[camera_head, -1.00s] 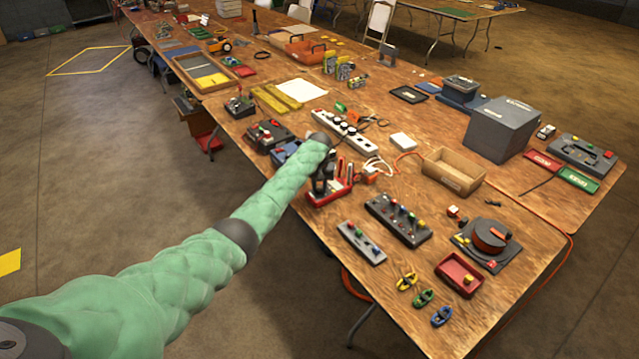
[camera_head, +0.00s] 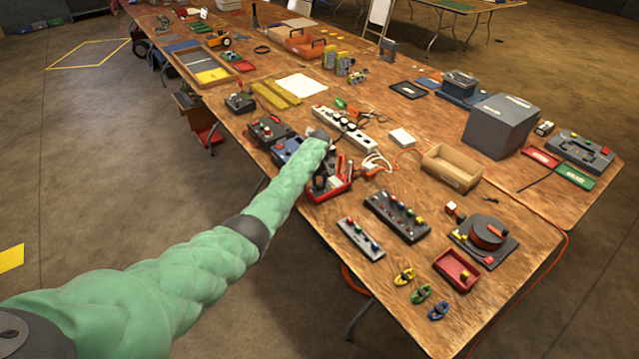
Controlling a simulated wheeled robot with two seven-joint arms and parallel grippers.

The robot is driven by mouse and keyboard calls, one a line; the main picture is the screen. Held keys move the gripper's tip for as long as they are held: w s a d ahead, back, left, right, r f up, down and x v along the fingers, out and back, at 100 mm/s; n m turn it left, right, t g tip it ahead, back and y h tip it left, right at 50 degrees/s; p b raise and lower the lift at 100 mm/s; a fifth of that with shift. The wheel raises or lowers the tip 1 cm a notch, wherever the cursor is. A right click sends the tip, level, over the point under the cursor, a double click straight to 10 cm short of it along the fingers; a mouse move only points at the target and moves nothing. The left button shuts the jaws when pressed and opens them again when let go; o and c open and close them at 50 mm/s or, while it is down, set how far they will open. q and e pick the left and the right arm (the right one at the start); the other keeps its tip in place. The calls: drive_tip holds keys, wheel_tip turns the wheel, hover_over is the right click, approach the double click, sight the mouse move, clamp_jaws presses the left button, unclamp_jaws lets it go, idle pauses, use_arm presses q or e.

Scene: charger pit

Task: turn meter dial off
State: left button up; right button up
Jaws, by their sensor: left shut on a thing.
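My left arm, in a green sleeve, reaches from the lower left to the front edge of the long wooden table. My left gripper (camera_head: 320,182) is at the arm's end, over a red and dark device (camera_head: 341,188) near the table edge. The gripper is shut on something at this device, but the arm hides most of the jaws. I cannot make out the meter dial itself. A blue and dark box (camera_head: 287,148) stands just behind the arm's end, partly covered by it. My right gripper is not in view.
A white power strip (camera_head: 344,129) with cables lies behind the gripper. A dark button panel (camera_head: 397,215), a smaller grey panel (camera_head: 360,239) and a wooden box (camera_head: 451,167) stand to the right.

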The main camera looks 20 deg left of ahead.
sight(320, 186)
use_arm(q)
drive_tip(key=o, duration=1)
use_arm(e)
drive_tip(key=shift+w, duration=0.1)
use_arm(q)
drive_tip(key=shift+r, duration=0.1)
drive_tip(key=shift+r, duration=0.25)
wheel_tip(320, 186, up, 6)
drive_tip(key=shift+f+b, duration=0.15)
drive_tip(key=shift+b, duration=1)
drive_tip(key=shift+r, duration=0.75)
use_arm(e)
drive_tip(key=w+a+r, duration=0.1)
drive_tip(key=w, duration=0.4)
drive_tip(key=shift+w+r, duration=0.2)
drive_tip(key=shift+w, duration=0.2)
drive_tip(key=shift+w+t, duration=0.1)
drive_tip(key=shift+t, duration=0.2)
